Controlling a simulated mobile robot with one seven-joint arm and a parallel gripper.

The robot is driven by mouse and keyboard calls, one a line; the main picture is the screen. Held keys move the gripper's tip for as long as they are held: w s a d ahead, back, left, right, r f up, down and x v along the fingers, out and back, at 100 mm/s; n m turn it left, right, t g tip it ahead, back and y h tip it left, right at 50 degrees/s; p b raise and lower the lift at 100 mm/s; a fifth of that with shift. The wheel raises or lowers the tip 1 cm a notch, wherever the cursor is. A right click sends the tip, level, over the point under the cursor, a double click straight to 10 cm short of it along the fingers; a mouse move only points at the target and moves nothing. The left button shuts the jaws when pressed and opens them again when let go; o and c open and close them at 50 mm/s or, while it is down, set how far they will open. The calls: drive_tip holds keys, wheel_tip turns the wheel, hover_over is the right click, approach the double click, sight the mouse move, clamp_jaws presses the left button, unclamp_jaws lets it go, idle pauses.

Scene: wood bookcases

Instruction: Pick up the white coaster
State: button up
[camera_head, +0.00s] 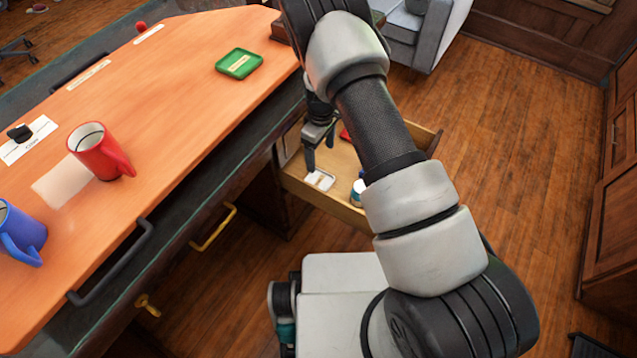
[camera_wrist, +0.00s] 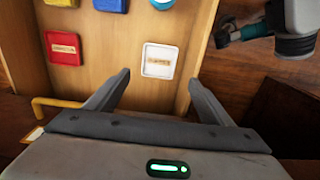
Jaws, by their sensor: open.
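The white coaster (camera_head: 320,180) lies in an open wooden drawer, near its front left corner in the head view. In the wrist view the white coaster (camera_wrist: 159,60) is a square with a tan label, lying flat on the drawer floor. My gripper (camera_head: 320,155) reaches down into the drawer above the coaster. In the wrist view my gripper (camera_wrist: 160,80) is open and empty, with the coaster showing between and just beyond the fingertips. I cannot tell the exact height of the fingers above it.
In the drawer (camera_wrist: 130,85) lie a red coaster (camera_wrist: 65,48), blue (camera_wrist: 111,4) and yellow (camera_wrist: 62,3) pieces, and a round white-and-teal thing (camera_wrist: 162,4). The drawer walls stand close by. The desktop holds a green coaster (camera_head: 239,64), a red mug (camera_head: 98,152) and a blue mug (camera_head: 20,232).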

sight(322, 184)
drive_tip(key=f+b, duration=0.1)
drive_tip(key=f, duration=0.6)
drive_tip(key=f+b, duration=0.2)
drive_tip(key=f, duration=0.5)
drive_tip(key=shift+d+f, duration=0.2)
drive_tip(key=shift+f, duration=0.05)
drive_tip(key=shift+c, duration=0.4)
drive_tip(key=c, duration=0.7)
